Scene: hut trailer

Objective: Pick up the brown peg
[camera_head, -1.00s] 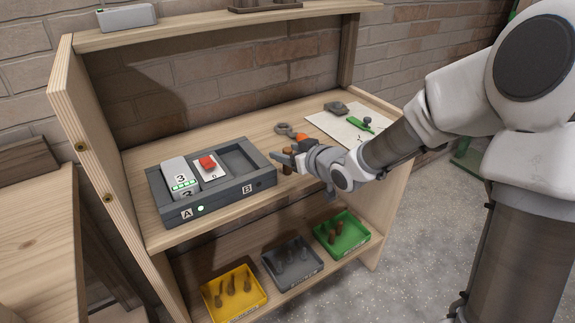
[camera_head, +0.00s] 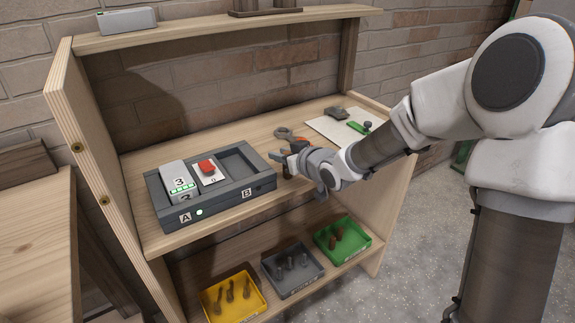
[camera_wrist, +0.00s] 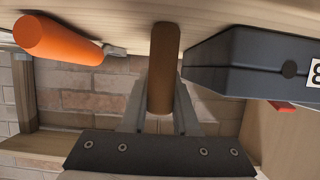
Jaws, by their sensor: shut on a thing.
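The brown peg (camera_wrist: 163,62) is between the two fingers of my gripper (camera_wrist: 160,100) in the wrist view, with the fingers shut on it. Its far end reaches past the fingertips toward the light wooden surface; I cannot tell whether it touches. In the head view, my gripper (camera_head: 283,160) is over the front edge of the bench, just right of the dark grey device. The peg is mostly hidden there by the gripper.
The dark grey device (camera_head: 228,192) stands close to the left of my gripper. An orange-handled tool (camera_wrist: 55,40) lies close by. Yellow (camera_head: 258,308), grey (camera_head: 287,290) and green (camera_head: 352,254) trays with pegs stand on the lower shelf. A white sheet (camera_head: 325,127) lies at right.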

